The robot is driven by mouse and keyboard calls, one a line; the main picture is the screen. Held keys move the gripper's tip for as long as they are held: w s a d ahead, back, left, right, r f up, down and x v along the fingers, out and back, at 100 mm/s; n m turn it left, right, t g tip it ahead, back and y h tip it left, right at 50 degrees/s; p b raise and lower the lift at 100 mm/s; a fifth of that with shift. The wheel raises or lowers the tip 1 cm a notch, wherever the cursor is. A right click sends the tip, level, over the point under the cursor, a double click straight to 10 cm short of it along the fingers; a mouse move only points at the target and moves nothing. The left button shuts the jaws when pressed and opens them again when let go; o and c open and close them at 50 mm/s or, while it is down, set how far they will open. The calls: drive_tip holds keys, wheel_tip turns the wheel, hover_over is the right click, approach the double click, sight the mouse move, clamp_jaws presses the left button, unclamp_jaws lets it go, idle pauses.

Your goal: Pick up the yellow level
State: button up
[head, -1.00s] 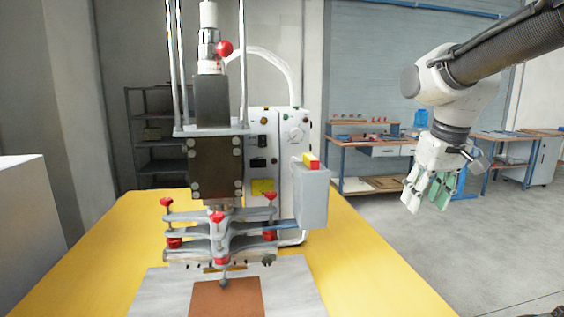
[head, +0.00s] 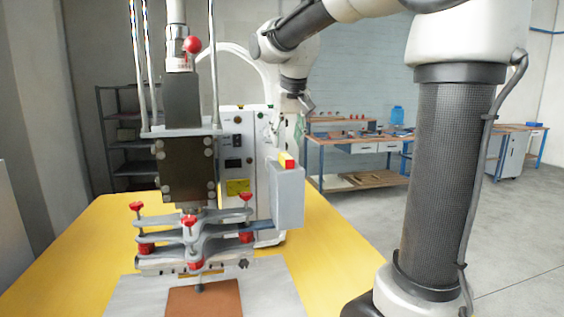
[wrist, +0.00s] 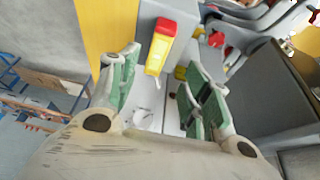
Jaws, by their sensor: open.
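The yellow level (head: 286,160) has a red part and sits on top of the grey box (head: 289,195) at the right side of the press. In the wrist view the level (wrist: 158,52) shows yellow with a red end, ahead of the fingers and between them in the picture. In the wrist view my gripper (wrist: 162,66) is open and empty, with green-padded fingers either side of the level. I cannot tell the remaining gap.
The press (head: 188,165) with red knobs stands left of the level on the yellow table (head: 335,262). The white control cabinet (head: 236,140) and a curved white hose stand close behind. Workbenches (head: 355,143) are farther back. Open floor lies at right.

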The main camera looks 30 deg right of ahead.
sight(286, 156)
drive_tip(key=x, duration=0.6)
drive_tip(key=shift+s+d, duration=0.2)
drive_tip(key=shift+f, duration=0.3)
idle(0.3)
clamp_jaws()
